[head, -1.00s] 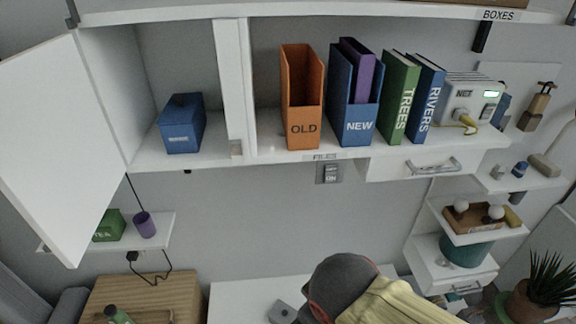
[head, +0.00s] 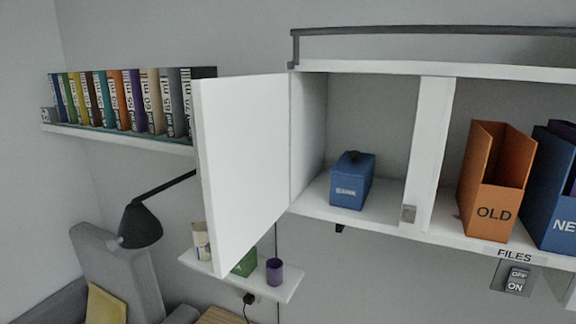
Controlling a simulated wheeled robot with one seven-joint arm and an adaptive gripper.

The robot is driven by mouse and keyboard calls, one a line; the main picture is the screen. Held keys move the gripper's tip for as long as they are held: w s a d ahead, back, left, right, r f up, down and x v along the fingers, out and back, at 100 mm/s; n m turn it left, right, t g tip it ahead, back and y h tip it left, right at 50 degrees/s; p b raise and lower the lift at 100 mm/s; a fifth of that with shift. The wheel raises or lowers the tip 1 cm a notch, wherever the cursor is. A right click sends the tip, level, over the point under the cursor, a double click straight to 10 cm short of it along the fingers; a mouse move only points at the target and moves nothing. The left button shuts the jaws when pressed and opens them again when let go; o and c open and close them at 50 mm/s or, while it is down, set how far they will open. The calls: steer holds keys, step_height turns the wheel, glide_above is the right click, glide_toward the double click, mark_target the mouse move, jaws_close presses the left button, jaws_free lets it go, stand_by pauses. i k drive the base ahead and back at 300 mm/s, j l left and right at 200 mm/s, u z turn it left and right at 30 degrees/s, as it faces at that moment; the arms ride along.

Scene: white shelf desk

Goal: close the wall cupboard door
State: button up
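The wall cupboard door (head: 245,160) is a white panel in the head view, swung wide open to the left of its compartment. The cupboard (head: 310,140) is open at the front, and a blue box (head: 351,182) stands inside it. A small grey catch (head: 408,214) sits low on the white upright at the compartment's right side. My gripper is not in view, so its state and place are hidden.
A shelf of books (head: 125,103) is behind the door at the left. A black lamp (head: 140,222) and a small shelf (head: 275,287) with a purple cup (head: 274,271) are below. An orange file holder (head: 493,185) stands right of the cupboard.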

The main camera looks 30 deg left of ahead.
mark_target(239, 124)
steer(key=j+u, duration=0.15)
steer(key=j, duration=0.3)
steer(key=i+j+u, duration=0.15)
steer(key=j, duration=0.3)
steer(key=j+u, duration=0.2)
steer(key=j, duration=0.25)
steer(key=i+j+u, duration=0.15)
steer(key=j, duration=0.3)
